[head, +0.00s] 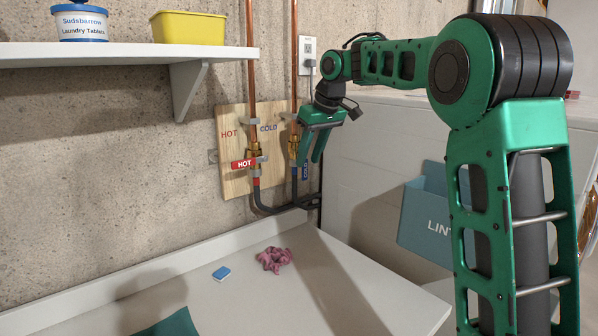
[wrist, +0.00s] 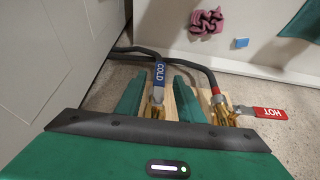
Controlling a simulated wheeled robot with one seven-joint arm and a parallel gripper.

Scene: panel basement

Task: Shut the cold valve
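The cold valve (head: 293,149) is on the right copper pipe of a wooden board (head: 234,183) marked HOT and COLD. Its blue handle (head: 305,171) points down along the pipe in the head view, partly hidden by my gripper. My gripper (head: 311,162) is in front of this valve with its green fingers apart. In the wrist view the blue COLD handle (wrist: 160,74) lies between the two fingers, with a gap on each side. The hot valve (head: 254,152) is to the left; its red handle (head: 243,163) sticks out sideways, across its pipe.
Dark hoses (head: 268,208) run below the valves. A white counter (head: 230,290) holds a pink cloth (head: 274,259), a blue block (head: 221,273) and a teal cloth (head: 170,326). A teal LINT bin (head: 425,220) is at right. A shelf (head: 120,53) is upper left, an outlet (head: 308,55) above.

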